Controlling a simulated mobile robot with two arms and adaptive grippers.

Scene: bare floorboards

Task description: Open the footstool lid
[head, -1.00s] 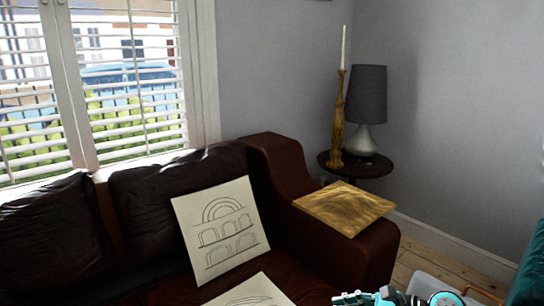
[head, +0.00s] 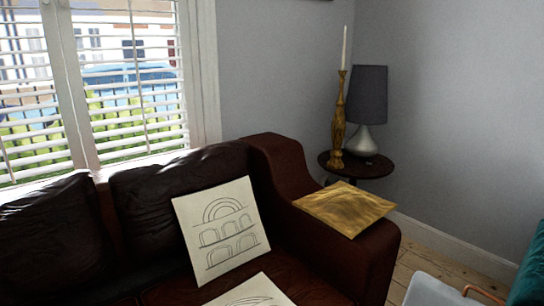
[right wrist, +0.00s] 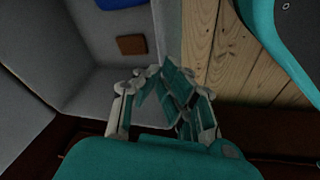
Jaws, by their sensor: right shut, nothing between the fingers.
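A pale grey piece (head: 432,291), which may be the footstool, shows at the bottom edge of the head view and is mostly cut off. In the right wrist view a grey, box-like shape (right wrist: 70,100) with inner corners fills the left side; it may be the footstool, but I cannot tell how its lid stands. A brown piece (right wrist: 131,45) and a blue piece (right wrist: 120,3) lie within its outline. My right gripper (right wrist: 172,82) is shut and empty, beside the grey shape's right edge; contact is unclear. My left gripper is out of view.
A dark leather sofa (head: 255,160) carries a printed cushion (head: 221,229) and a gold cushion (head: 344,207). A round side table (head: 375,170) holds a lamp (head: 366,95) and candlestick (head: 338,125).

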